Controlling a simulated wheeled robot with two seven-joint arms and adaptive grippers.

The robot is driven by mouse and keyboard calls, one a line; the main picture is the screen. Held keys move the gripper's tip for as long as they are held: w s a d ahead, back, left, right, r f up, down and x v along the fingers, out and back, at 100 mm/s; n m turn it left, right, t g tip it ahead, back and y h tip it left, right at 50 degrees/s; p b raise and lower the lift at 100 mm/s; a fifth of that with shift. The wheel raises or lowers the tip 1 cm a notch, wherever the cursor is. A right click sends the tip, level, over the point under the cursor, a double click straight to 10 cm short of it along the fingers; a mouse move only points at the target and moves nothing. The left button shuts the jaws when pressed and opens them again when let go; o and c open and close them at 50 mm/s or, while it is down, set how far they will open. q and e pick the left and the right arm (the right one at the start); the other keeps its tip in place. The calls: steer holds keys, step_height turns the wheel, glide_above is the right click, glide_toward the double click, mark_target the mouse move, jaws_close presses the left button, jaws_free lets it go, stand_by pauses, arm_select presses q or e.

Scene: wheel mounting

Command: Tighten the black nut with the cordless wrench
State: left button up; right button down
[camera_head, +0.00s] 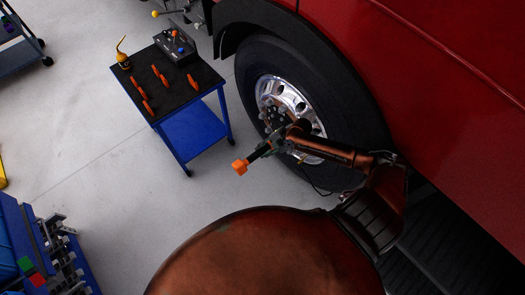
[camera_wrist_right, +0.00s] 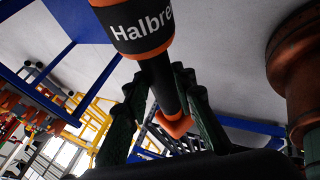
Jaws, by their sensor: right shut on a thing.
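The cordless wrench (camera_head: 259,154) is dark with an orange end at lower left in the head view. My right gripper (camera_head: 278,143) is shut around its handle, in front of the wheel. In the right wrist view the wrench (camera_wrist_right: 137,25) is black with orange bands and white lettering, its handle passing between my dark gripper fingers (camera_wrist_right: 160,92). The truck wheel (camera_head: 316,115) has a black tyre and a chrome hub with small dark parts near the gripper. I cannot single out the black nut or tell whether the wrench touches it. My left gripper is out of view.
A blue cart (camera_head: 190,136) with a dark top stands left of the wheel, carrying orange tools (camera_head: 160,75), a grey box (camera_head: 176,48) and a yellow-orange oil can (camera_head: 123,61). A blue rack (camera_head: 44,250) is at lower left. The red truck body (camera_head: 440,100) fills the right. Open floor lies between.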

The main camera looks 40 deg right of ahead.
steer(key=shift+w+d+r+b, duration=0.1)
steer(key=shift+d+b, duration=0.1)
steer(key=shift+d, duration=0.25)
steer(key=shift+w+d+r+b, duration=0.1)
steer(key=shift+d+b, duration=0.1)
steer(key=shift+d, duration=0.2)
stand_by(2.3)
